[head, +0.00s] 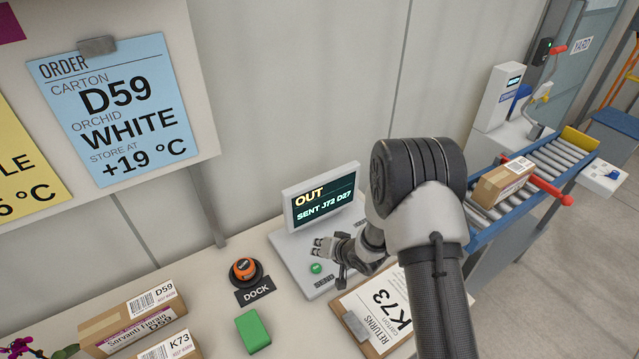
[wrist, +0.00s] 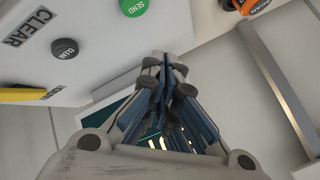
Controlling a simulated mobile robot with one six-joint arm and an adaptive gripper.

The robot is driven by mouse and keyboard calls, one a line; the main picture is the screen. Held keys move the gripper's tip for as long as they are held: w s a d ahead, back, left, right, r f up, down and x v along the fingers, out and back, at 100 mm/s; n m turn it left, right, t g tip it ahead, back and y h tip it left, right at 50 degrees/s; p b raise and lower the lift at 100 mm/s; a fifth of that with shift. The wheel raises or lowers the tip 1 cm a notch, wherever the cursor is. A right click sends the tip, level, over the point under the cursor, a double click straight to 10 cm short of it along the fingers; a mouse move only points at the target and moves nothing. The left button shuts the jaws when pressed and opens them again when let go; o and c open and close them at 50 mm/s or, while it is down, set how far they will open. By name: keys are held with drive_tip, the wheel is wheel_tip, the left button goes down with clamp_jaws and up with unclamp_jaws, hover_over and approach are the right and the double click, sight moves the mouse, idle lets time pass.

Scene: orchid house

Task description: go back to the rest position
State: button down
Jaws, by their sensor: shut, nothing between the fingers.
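My gripper (head: 322,246) is shut and empty. In the head view it hangs beside the grey console (head: 289,252), just above the green SEND button (head: 316,267). The console's screen (head: 322,200) reads OUT, SENT J72 D27. In the wrist view the fingers of my gripper (wrist: 164,62) are together, with the green SEND button (wrist: 132,9) and a dark CLEAR button (wrist: 65,49) beyond them, both apart from the fingertips. My arm hides the console's right part in the head view.
An orange device (head: 243,268) sits on the DOCK at the console's left. A green block (head: 253,331), cartons (head: 128,318) and a K73 RETURNS clipboard (head: 346,305) lie on the bench. A roller conveyor (head: 560,156) at right carries a carton (head: 502,184) near a red bar (head: 540,181).

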drive_tip(key=d+r+h+b, duration=0.1)
drive_tip(key=d+r+h, duration=0.1)
drive_tip(key=d+r, duration=0.35)
drive_tip(key=d+r+h, duration=0.2)
drive_tip(key=d+r, duration=0.1)
drive_tip(key=r, duration=0.6)
drive_tip(key=s+d+r+h, duration=0.2)
drive_tip(key=s+d+r, duration=0.4)
drive_tip(key=r, duration=0.3)
drive_tip(key=s+r+g+b, duration=0.1)
drive_tip(key=s+r, duration=0.2)
drive_tip(key=s, duration=1.1)
drive_tip(key=s+d+r+n+g+b, duration=0.1)
drive_tip(key=s+r, duration=0.3)
drive_tip(key=s, duration=1)
drive_tip(key=shift+s+d+b, duration=0.15)
drive_tip(key=shift+d+b, duration=0.05)
drive_tip(key=shift+b, duration=0.1)
